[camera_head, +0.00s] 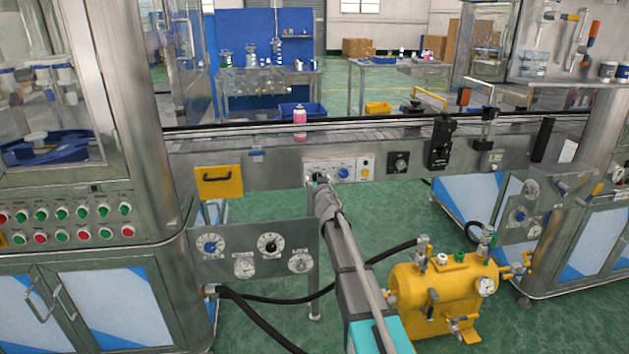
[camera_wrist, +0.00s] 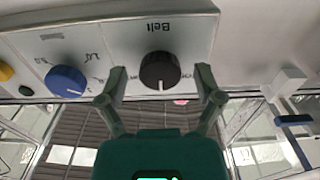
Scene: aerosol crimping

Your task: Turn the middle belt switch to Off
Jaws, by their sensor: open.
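The belt switch is a black round knob (camera_wrist: 160,71) on a pale panel (camera_wrist: 115,38) in the wrist view, where the word "Belt" appears upside down. Its white pointer mark points toward the bottom of that picture. My gripper (camera_wrist: 161,80) is open, with one fingertip on either side of the knob and gaps visible between. I cannot tell how deep the fingertips reach. Small labels beside the knob are partly hidden by the fingers. In the head view my gripper (camera_head: 319,181) is at the left part of the panel (camera_head: 332,164) and mostly covers the knob.
A blue knob (camera_wrist: 66,81) and a yellow button (camera_wrist: 6,71) sit beside the switch. Above the panel runs a conveyor with a pink can (camera_head: 300,116). A yellow handle plate (camera_head: 219,181) is left, a gauge plate (camera_head: 258,255) below, and a yellow tank (camera_head: 445,295) right.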

